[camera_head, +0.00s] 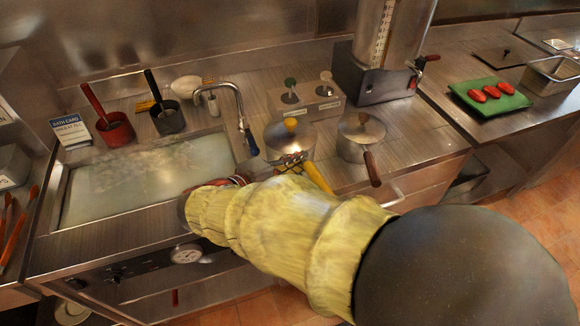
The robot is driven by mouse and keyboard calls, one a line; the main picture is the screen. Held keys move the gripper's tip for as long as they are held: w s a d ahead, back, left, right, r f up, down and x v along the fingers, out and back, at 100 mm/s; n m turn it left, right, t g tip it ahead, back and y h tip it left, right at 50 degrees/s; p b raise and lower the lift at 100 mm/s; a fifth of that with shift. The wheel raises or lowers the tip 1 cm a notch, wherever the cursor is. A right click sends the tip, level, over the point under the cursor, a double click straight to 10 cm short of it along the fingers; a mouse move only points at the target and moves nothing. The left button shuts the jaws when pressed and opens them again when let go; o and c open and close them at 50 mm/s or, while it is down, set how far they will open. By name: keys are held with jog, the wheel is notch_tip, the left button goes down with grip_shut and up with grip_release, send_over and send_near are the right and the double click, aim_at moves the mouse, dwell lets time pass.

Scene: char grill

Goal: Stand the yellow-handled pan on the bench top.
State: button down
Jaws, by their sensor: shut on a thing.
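The yellow-handled pan (288,143) is a small metal pan with a lid and a yellow-orange knob. It looks upright, just right of the tap, over the bench top (410,150). Its yellow handle (319,178) points toward the front right. My gripper (297,164) is at the near side of the pan and is shut on it, around the base of the handle. My arm's yellow sleeve hides part of the gripper and the bench front below. I cannot tell whether the pan's base touches the bench top.
A second lidded pan (358,137) with a brown handle stands close on the right. A two-hole holder (308,101) and a metal dispenser (380,80) stand behind. Bare bench shows right of the second pan.

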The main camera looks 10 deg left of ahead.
jog(key=shift+w+d+f+b, duration=0.25)
jog(key=shift+w+f+b, duration=0.15)
jog(key=shift+w+f, duration=0.65)
jog(key=shift+f+b, duration=0.9)
jog(key=shift+f, duration=0.85)
jog(key=c, duration=1.9)
grip_release()
jog(key=shift+f, duration=0.1)
jog(key=p+v, duration=0.4)
jog(key=v, duration=0.8)
